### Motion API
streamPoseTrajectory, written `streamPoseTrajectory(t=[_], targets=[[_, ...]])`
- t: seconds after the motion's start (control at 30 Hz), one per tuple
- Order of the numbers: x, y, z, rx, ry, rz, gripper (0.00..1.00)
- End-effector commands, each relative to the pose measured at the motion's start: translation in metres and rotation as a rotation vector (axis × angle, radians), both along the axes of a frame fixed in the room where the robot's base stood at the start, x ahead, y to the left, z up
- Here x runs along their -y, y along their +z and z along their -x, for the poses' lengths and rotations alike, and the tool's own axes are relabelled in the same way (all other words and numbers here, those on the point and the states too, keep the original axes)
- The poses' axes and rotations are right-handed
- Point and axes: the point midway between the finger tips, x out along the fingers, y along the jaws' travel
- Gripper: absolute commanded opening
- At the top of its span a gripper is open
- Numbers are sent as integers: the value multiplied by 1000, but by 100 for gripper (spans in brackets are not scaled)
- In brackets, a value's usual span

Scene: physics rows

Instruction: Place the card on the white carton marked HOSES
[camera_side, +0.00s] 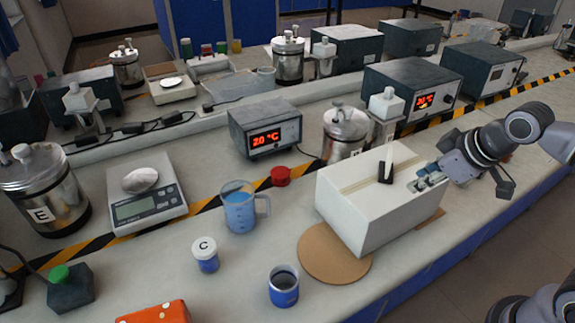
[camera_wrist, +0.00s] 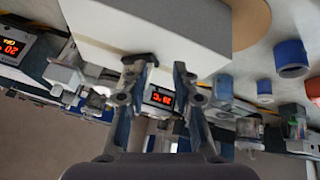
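The white carton (camera_side: 372,215) stands near the front edge of the bench, with a tan strip along its top; no HOSES marking is readable. It also fills the upper part of the wrist view (camera_wrist: 190,25). A small black piece (camera_side: 385,174) is on the carton's top, with a pale upright shape above it; I cannot tell whether this is the card. A dark piece (camera_wrist: 140,58) also shows by the carton's edge in the wrist view. My gripper (camera_side: 424,180) is at the carton's right end. Its fingers (camera_wrist: 157,72) are apart, with nothing clearly held between them.
A round brown mat (camera_side: 325,262) lies at the carton's left. A blue cup (camera_side: 283,288), a jar marked C (camera_side: 206,256), a beaker (camera_side: 240,208) and a red cap (camera_side: 281,176) stand further left. A steel canister (camera_side: 343,137) and heater boxes are behind.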

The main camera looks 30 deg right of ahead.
Motion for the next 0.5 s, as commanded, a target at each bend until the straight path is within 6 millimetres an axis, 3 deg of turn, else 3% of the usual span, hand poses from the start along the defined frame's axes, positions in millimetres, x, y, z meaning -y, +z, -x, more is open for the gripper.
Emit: streamPoseTrajectory(t=[0.2,0.5], targets=[[0,-13,10,55,-249,-192,28],[0,-15,10,64,-294,-228,28]])
